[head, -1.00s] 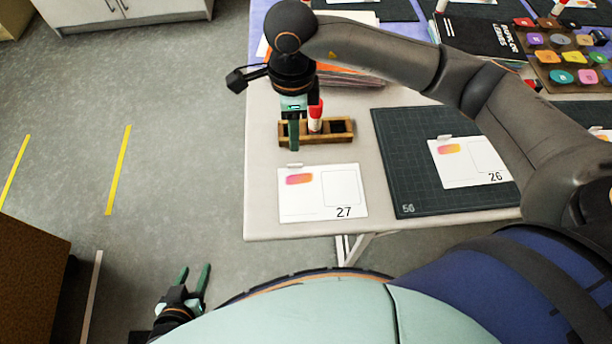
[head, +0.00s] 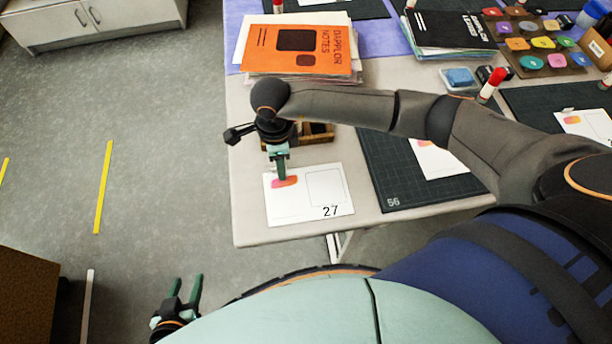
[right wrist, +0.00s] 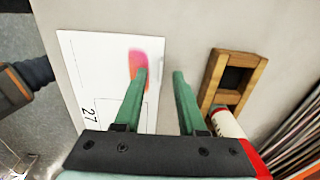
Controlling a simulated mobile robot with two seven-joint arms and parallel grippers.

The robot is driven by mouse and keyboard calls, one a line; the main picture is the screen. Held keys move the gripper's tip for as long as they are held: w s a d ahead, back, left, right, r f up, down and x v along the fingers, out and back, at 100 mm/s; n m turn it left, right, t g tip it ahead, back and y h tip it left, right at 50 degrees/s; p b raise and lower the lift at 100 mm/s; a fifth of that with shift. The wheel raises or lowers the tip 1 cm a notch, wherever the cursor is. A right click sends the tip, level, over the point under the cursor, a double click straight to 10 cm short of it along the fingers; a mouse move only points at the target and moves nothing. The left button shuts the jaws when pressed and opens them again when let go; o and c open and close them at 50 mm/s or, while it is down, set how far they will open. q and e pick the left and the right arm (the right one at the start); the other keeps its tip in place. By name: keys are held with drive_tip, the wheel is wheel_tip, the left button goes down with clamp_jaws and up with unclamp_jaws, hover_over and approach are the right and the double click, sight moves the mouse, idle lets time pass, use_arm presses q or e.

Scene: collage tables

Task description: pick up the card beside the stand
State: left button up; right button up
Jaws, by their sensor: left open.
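The white card marked 27 (head: 290,210), with a pink-orange patch, lies flat on the table near its front left corner. It also shows in the right wrist view (right wrist: 85,75). The wooden stand (head: 319,133) is just behind it, partly hidden by my right arm; in the right wrist view the stand (right wrist: 211,88) has a red and white glue stick (right wrist: 226,123) at its near end. My right gripper (head: 282,178) points down over the card's patch, fingers apart with nothing between them (right wrist: 160,75). My left gripper (head: 186,280) is open and empty, low beside the table.
A dark cutting mat (head: 385,180) with another white card (head: 435,160) lies to the right. An orange notebook (head: 300,50) lies on a stack behind the stand. Bare table (head: 247,150) shows at the left edge, with open floor beyond.

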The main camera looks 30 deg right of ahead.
drive_tip(key=shift+f, duration=0.1)
drive_tip(key=shift+c, duration=0.2)
clamp_jaws()
idle(0.4)
